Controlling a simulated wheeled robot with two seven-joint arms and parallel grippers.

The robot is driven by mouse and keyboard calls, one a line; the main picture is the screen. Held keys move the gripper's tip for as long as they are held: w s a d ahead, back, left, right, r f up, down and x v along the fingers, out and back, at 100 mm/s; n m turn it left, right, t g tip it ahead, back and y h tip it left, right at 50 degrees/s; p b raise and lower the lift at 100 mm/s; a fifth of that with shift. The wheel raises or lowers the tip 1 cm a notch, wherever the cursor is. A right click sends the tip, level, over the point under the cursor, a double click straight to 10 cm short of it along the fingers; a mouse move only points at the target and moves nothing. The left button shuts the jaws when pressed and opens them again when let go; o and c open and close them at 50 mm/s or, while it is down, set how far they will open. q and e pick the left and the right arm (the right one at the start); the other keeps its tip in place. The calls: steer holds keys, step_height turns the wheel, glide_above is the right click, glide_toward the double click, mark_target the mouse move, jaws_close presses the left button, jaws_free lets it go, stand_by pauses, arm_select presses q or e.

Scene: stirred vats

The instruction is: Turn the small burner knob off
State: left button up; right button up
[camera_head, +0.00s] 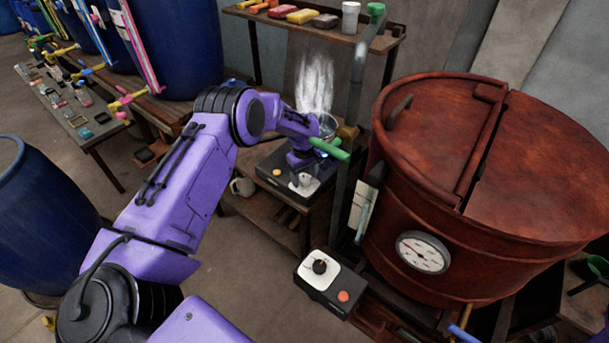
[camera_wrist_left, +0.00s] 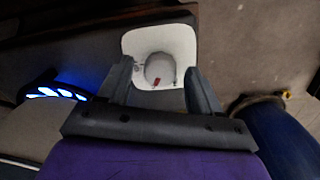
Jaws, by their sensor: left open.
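The small burner (camera_head: 275,171) is a dark box on a wooden stand, with a white dial plate on its front. In the left wrist view, the round grey knob (camera_wrist_left: 158,66) with a red mark sits on the white plate (camera_wrist_left: 182,43). The open fingers of my left gripper (camera_wrist_left: 160,80) are on either side of the knob, with gaps visible between them and it. My right gripper is not in view.
The large red-brown vat (camera_head: 420,200) stands to the right. A second control box (camera_head: 335,295) with a black knob is in front.

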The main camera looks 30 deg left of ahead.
arm_select(q)
steer(key=c, duration=1)
steer(key=shift+c, duration=0.2)
steer(key=shift+m, duration=0.3)
steer(key=shift+m+b, duration=0.4)
steer(key=shift+m, duration=0.6)
steer(key=m+b, duration=0.1)
steer(key=m, duration=0.2)
steer(key=shift+m, duration=0.3)
steer(key=m+b, duration=0.1)
steer(key=m, duration=0.4)
steer(key=shift+m, duration=0.3)
steer(key=o, duration=1)
